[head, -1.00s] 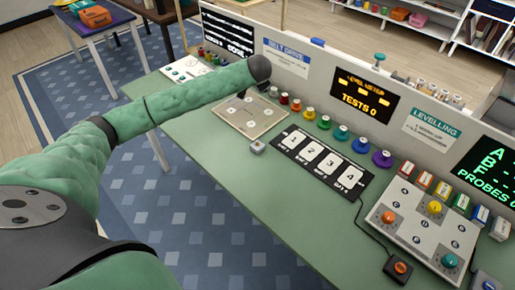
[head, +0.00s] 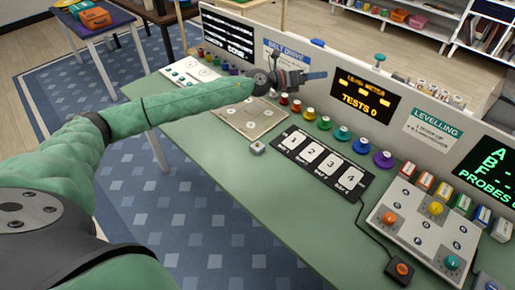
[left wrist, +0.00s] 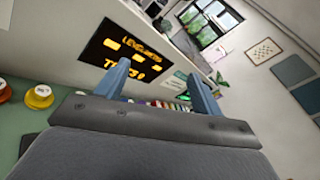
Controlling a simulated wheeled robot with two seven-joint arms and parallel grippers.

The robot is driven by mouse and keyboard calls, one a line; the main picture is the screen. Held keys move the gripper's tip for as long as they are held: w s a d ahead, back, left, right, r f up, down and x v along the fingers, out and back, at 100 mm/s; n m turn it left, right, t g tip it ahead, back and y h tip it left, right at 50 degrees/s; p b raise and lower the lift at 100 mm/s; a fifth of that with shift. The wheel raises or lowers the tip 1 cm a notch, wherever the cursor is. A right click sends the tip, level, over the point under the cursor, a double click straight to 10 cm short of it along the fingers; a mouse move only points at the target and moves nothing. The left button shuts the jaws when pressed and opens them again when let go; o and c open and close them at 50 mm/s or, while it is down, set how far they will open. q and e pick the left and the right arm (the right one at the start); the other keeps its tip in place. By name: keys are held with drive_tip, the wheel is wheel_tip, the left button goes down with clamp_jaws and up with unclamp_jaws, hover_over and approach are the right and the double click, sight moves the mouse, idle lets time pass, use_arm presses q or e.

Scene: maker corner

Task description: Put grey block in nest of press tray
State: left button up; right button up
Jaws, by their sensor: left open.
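A small grey block (head: 257,147) sits on the green table, just in front of a beige tray (head: 236,122) with round marks. A white plate (head: 176,78) with round marks lies further left; I cannot tell for certain which is the press tray. My left gripper (head: 318,76) is raised above the back of the table, near the upright panel, pointing right. It is open and empty, and well apart from the block. In the left wrist view, its two blue fingers (left wrist: 160,74) are spread with nothing between them. My left forearm hides part of the beige tray's back.
A row of coloured knobs (head: 323,122) runs along the panel's foot. A black numbered pad (head: 313,160), a light board with knobs (head: 421,236) and an orange button box (head: 400,269) stand to the right. The table's front middle is clear.

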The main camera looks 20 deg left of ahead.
use_arm(q)
drive_tip(key=s+d+f+m+g, duration=0.1)
drive_tip(key=s+f+m+g, duration=0.25)
drive_tip(key=f+m, duration=0.2)
drive_tip(key=m+g+y, duration=0.8)
drive_tip(key=m+y, duration=0.5)
hover_over(257, 144)
wheel_tip(257, 144, down, 14)
drive_tip(key=shift+d+r, duration=0.1)
drive_tip(key=shift+d, duration=0.05)
drive_tip(key=shift+f+m, duration=0.25)
drive_tip(key=shift+f, duration=0.1)
drive_tip(key=shift+f+p, duration=0.55)
drive_tip(key=shift+f, duration=0.45)
wheel_tip(257, 144, down, 4)
drive_tip(key=p, duration=0.3)
drive_tip(key=shift+w, duration=0.15)
drive_tip(key=shift+f, duration=0.6)
use_arm(e)
wheel_tip(257, 144, down, 9)
drive_tip(key=s+d, duration=0.2)
drive_tip(key=shift+s+d, duration=0.4)
